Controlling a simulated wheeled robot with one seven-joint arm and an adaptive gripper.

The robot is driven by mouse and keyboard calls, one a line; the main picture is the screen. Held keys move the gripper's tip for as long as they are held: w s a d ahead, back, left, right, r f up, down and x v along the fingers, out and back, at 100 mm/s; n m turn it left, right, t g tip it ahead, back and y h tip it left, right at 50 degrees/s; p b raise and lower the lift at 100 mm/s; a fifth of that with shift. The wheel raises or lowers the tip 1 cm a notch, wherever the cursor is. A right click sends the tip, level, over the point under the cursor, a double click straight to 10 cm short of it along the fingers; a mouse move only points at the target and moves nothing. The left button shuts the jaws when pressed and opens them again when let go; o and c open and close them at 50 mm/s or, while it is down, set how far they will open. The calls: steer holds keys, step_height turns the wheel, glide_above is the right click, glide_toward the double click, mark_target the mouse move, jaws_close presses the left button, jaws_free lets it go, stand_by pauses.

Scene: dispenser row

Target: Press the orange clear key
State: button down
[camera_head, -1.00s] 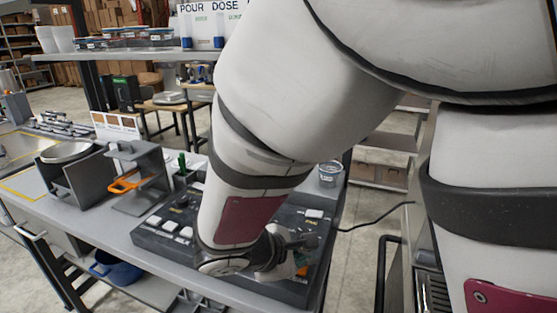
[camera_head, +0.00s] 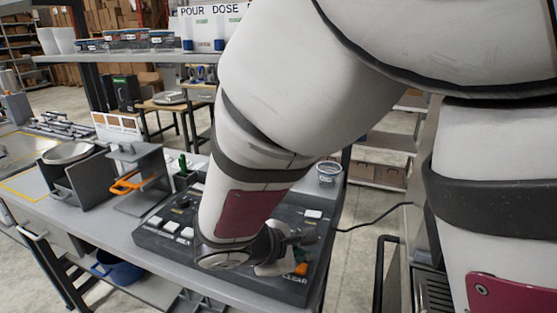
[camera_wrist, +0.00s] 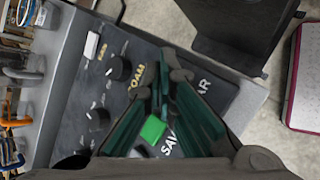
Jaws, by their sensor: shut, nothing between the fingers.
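The orange clear key (camera_head: 301,269) sits near the front right corner of the dark control panel (camera_head: 165,243), beside the word CLEAR. My wrist is just left of the key in the head view, and my fingers are mostly hidden there. In the wrist view my gripper (camera_wrist: 168,78) is shut and empty, its green-padded fingers over the panel's lettering. A green key (camera_wrist: 153,129) shows between the fingers, beside the partly covered word SAVE. The orange key cannot be seen in the wrist view; only the end of CLEAR shows right of the fingers.
White keys (camera_head: 170,226) line the panel's left side, and another white key (camera_head: 313,214) is at its right. Black knobs (camera_wrist: 119,68) stand up from the panel. A grey stand with an orange handle (camera_head: 127,184) is to the left. A small tub (camera_head: 328,171) stands behind.

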mark_target(304, 269)
steer(key=shift+r, duration=0.15)
steer(key=shift+r+p, duration=1.8)
steer(key=shift+r, duration=0.65)
steer(key=shift+d+r, duration=0.15)
steer(key=shift+d, duration=0.15)
steer(key=s+d+r+m+g+y, duration=0.3)
steer(key=s+d+r+m, duration=0.55)
steer(key=d, duration=0.35)
steer(key=s+d+r+m+t+y, duration=0.1)
steer(key=s+r+m+y, duration=0.2)
steer(key=s+m, duration=0.6)
steer(key=shift+s+r+t+y, duration=0.35)
steer(key=shift+s+r, duration=0.25)
steer(key=shift+s, duration=0.65)
